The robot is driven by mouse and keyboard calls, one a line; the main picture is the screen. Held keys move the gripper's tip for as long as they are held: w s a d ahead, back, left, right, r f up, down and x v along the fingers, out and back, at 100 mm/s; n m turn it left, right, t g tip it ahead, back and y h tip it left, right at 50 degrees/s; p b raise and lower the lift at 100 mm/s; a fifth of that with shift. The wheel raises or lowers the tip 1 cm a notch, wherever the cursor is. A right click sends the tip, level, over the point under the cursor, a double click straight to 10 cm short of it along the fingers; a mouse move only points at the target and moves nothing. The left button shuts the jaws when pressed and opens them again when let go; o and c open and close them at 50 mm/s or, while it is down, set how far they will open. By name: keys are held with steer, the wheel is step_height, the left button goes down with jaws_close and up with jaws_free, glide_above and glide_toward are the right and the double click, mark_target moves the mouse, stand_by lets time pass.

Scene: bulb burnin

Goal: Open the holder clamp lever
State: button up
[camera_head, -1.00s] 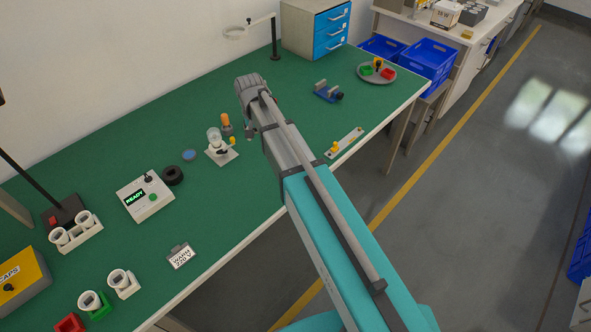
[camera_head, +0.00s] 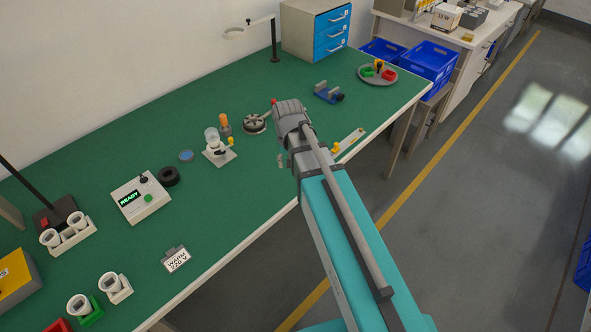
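The holder (camera_head: 221,155) is a pale square base on the green bench, left of my arm. A clear glass bulb (camera_head: 212,136) stands upright in it. A small yellow-orange lever end (camera_head: 231,141) sticks up at the holder's right side, with a dark part below it. My gripper (camera_head: 281,161) is right of the holder and apart from it. Only a small grey part of it shows beside my wrist; the rest is hidden behind my arm, so its opening cannot be seen.
An orange-topped piece (camera_head: 224,124) stands just behind the holder. A round grey device (camera_head: 255,124) with a red knob lies between holder and wrist. A black ring (camera_head: 169,176) and the READY tester (camera_head: 140,199) are to the left. Bench is clear in front of the holder.

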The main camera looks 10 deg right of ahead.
steer(key=shift+s+d+f, duration=0.2)
steer(key=shift+s+d, duration=0.15)
steer(key=shift+s, duration=0.15)
steer(key=shift+s+d+f, duration=0.2)
steer(key=shift+s+d, duration=0.15)
steer(key=shift+s, duration=0.15)
steer(key=shift+s, duration=0.1)
steer(key=s+d+n, duration=0.1)
steer(key=s+d, duration=0.2)
steer(key=s, duration=0.3)
steer(key=shift+s+d, duration=0.2)
steer(key=shift+d, duration=0.2)
stand_by(1.6)
